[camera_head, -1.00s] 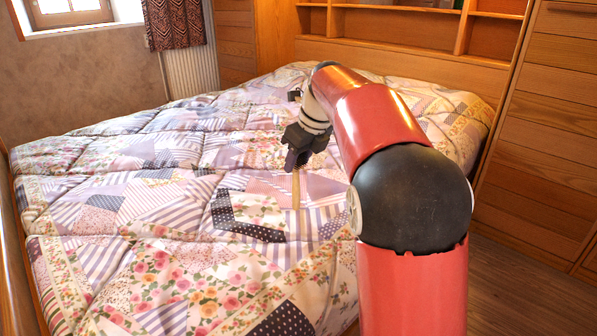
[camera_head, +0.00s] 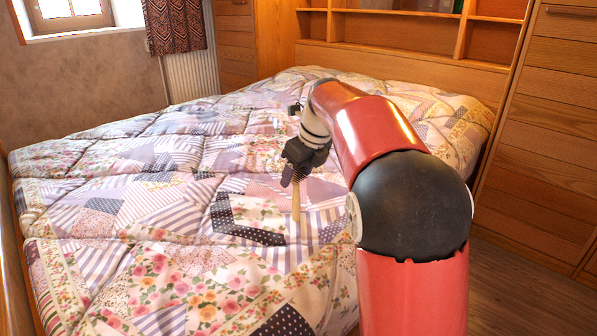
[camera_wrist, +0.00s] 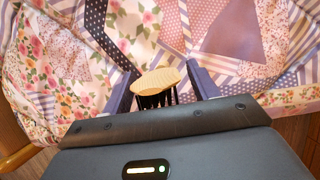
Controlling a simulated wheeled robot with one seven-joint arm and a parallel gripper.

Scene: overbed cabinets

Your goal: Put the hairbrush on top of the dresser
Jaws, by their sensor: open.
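The hairbrush has a pale wooden handle (camera_head: 296,203) and lies on the patterned quilt below my gripper (camera_head: 291,178). In the wrist view its wooden head (camera_wrist: 158,80) with dark bristles sits between my two fingers (camera_wrist: 160,88). The fingers are apart, one on each side of the head, with gaps showing at both sides. The bristle end is partly hidden by the gripper body. I cannot tell any surface as the top of a dresser.
The bed (camera_head: 140,200) with its quilt fills the middle. A wooden headboard with shelves (camera_head: 395,27) stands behind it. Tall wooden cabinets (camera_head: 550,130) stand at the right, above a strip of wooden floor (camera_head: 510,290). A window and radiator are at the back left.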

